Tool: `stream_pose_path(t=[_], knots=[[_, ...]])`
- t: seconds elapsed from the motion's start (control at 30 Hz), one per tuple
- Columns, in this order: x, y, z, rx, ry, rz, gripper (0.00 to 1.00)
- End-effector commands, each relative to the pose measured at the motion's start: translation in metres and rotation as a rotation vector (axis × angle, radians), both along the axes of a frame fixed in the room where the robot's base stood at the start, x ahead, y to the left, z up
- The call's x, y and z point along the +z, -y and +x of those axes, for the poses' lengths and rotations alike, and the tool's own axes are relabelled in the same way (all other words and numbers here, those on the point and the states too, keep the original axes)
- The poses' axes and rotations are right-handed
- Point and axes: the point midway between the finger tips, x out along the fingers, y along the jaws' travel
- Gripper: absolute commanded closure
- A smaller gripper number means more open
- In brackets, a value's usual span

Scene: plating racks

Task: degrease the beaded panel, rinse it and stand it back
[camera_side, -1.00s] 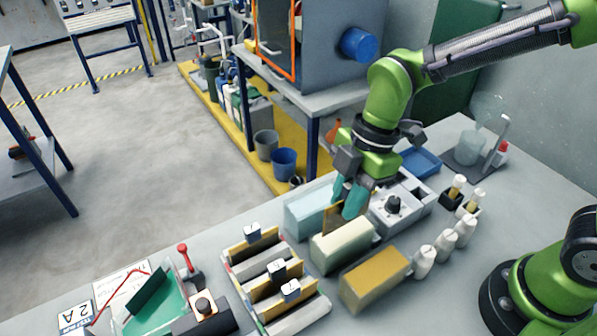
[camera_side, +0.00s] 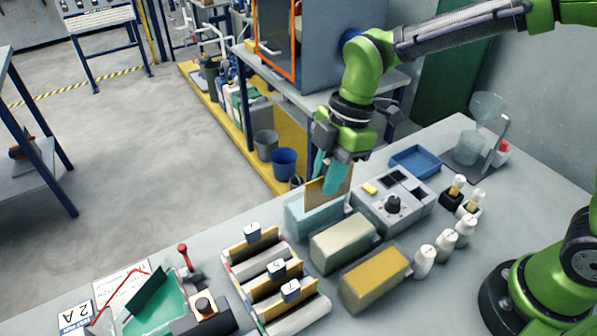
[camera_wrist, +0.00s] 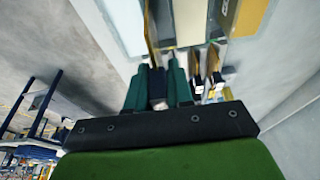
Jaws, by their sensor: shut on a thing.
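My gripper (camera_side: 330,176), with teal fingers, is shut on a flat brown-gold panel (camera_side: 342,188) and holds it upright by its top. The panel is at the pale blue tank (camera_side: 311,222), the farthest of three tanks. Its lower edge meets the tank's top; I cannot tell whether it dips inside. Beads on the panel are too small to tell. The cream tank (camera_side: 342,246) is in the middle and the amber tank (camera_side: 375,280) is nearest. A rack (camera_side: 233,275) to the left holds several panels with numbered tags. In the wrist view my gripper (camera_wrist: 160,84) points toward the tanks.
A grey control box (camera_side: 415,207) with a knob stands right of the tanks. White bottles (camera_side: 445,245) stand at the right, and a blue tray (camera_side: 415,161) lies behind. A green tray fixture (camera_side: 160,308) with a red-knobbed lever is at the front left.

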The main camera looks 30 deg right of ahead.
Motion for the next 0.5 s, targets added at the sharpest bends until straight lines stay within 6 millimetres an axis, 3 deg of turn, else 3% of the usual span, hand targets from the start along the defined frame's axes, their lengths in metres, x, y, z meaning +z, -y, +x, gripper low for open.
stream_pose_path(t=[0.1, 0.2, 0.5], knots=[[0.011, 0.000, 0.026, 0.001, 0.005, 0.001, 1.00], [0.020, 0.001, 0.038, 0.004, 0.008, -0.002, 1.00], [0.026, 0.002, 0.039, 0.017, 0.004, -0.006, 1.00]])
